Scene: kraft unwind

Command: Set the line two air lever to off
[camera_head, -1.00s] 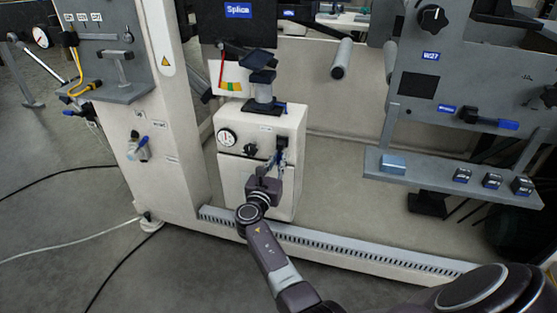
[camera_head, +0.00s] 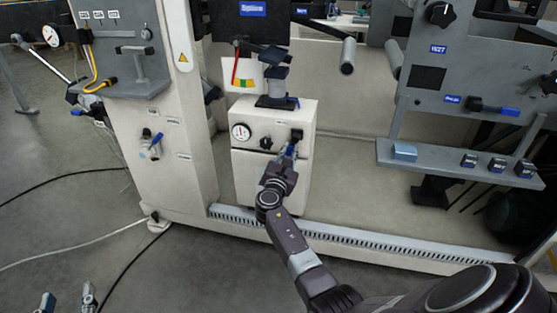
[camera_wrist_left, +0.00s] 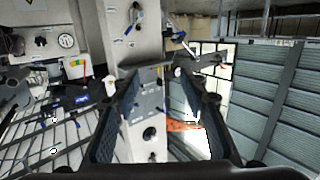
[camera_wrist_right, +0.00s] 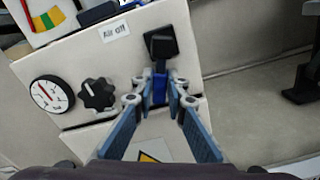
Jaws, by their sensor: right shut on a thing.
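An air lever with a black hub (camera_wrist_right: 162,42) and a blue handle (camera_wrist_right: 159,86) sits on the front of a white cabinet (camera_head: 304,112). The handle hangs down from the hub. My right gripper (camera_wrist_right: 159,92) is shut on the blue handle, one finger on each side; it also shows at the cabinet in the head view (camera_head: 288,160). My left gripper (camera_head: 68,299) is open and empty, low at the left, far from the cabinet. It spans the left wrist view (camera_wrist_left: 160,75).
A gauge (camera_wrist_right: 52,94) and a black knob (camera_wrist_right: 98,94) sit left of the lever. Another blue-handled valve (camera_head: 152,142) is on the white column (camera_head: 180,120). A slotted rail (camera_head: 340,237) runs along the floor. A grey shelf (camera_head: 460,168) is at right.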

